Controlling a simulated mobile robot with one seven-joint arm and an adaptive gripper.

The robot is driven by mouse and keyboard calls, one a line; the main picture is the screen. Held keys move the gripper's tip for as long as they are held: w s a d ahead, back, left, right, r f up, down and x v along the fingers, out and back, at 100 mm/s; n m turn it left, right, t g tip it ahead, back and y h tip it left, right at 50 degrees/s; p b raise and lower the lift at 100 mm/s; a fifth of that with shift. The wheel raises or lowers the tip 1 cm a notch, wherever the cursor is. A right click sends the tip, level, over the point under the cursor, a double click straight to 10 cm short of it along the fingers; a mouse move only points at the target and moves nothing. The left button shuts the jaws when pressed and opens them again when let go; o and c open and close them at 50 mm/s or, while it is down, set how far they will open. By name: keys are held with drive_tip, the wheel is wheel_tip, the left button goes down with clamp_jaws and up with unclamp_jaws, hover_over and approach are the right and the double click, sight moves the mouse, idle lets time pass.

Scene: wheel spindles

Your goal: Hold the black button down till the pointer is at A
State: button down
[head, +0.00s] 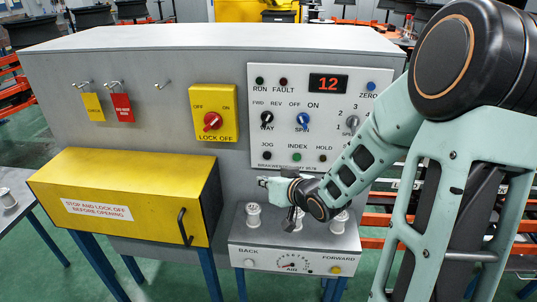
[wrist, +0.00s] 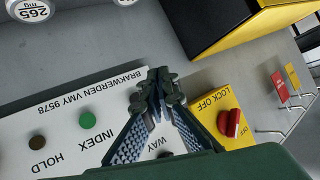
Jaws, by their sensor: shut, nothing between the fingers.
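The black button marked JOG (head: 267,155) is at the lower left of the white control panel (head: 320,119), left of the green INDEX button (head: 295,156). In the wrist view my gripper covers the JOG label, and the button cannot be made out. My gripper (head: 263,181) is shut and empty, just below the JOG button in the head view; touching cannot be told. In the wrist view its fingertips (wrist: 158,76) meet.
The HOLD button (head: 323,157) is right of INDEX. The WAY knob (head: 267,121) is above JOG. A yellow lock-off switch (head: 213,113) and yellow guard box (head: 120,192) are left. White spools (head: 253,215) stand below my gripper.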

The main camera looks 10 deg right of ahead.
sight(267, 155)
drive_tip(key=shift+w, duration=0.15)
drive_tip(key=w+d+p, duration=0.1)
drive_tip(key=w+d, duration=0.1)
drive_tip(key=w, duration=0.6)
drive_tip(key=shift+d, duration=0.4)
drive_tip(key=shift+w, duration=0.15)
idle(1.2)
drive_tip(key=shift+w+d, duration=0.1)
drive_tip(key=shift+w, duration=0.2)
drive_tip(key=shift+w+d+p, duration=0.2)
drive_tip(key=shift+w+p, duration=0.25)
idle(4.5)
